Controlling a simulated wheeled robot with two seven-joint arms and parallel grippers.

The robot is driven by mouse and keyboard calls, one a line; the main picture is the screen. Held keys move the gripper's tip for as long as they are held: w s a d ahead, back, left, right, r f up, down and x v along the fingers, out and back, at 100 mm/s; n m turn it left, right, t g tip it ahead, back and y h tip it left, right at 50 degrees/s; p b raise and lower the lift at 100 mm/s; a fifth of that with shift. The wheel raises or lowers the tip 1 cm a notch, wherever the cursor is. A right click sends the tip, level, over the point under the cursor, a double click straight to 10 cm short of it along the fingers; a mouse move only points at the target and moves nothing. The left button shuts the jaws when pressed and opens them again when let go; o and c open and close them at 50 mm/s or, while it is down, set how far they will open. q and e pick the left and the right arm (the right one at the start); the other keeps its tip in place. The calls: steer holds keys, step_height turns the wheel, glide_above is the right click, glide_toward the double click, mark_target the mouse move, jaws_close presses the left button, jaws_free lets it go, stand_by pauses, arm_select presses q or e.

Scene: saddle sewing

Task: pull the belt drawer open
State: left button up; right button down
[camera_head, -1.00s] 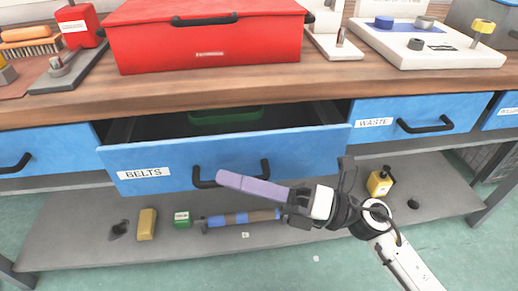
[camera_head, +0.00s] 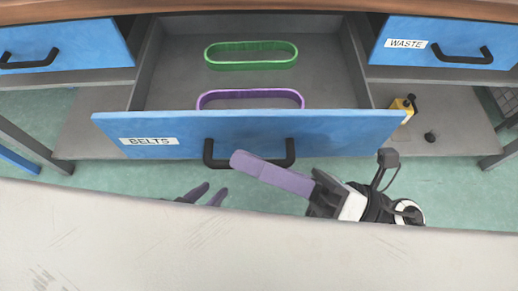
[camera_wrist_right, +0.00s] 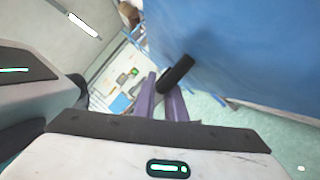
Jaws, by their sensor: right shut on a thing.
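The blue belt drawer (camera_head: 350,125), labelled BELTS, stands well out from the bench in the head view. A green belt loop (camera_head: 250,65) and a purple belt loop (camera_head: 215,97) lie inside it. Its black handle (camera_head: 208,155) is on the front. My right gripper (camera_head: 240,160) is shut on this handle; in the right wrist view the handle (camera_wrist_right: 178,70) sits between its purple fingers (camera_wrist_right: 162,105). My left gripper (camera_head: 208,194) is below the drawer in the picture, its two fingertips apart with nothing seen between them; the rest of it is hidden.
A blue drawer labelled WASTE (camera_head: 440,42) is closed at the right, and another blue drawer (camera_head: 65,45) is closed at the left. The wooden bench edge (camera_head: 250,5) runs along the top. A yellow bottle (camera_head: 402,108) stands on the grey lower shelf (camera_head: 455,120).

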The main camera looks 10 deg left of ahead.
steer(key=c, duration=1.8)
jaws_free()
steer(key=shift+d, duration=0.15)
steer(key=shift+s+d+f, duration=0.1)
steer(key=shift+d+f, duration=0.05)
steer(key=shift+d, duration=0.2)
steer(key=b+v, duration=0.1)
steer(key=v, duration=0.8)
steer(key=shift+d, duration=0.2)
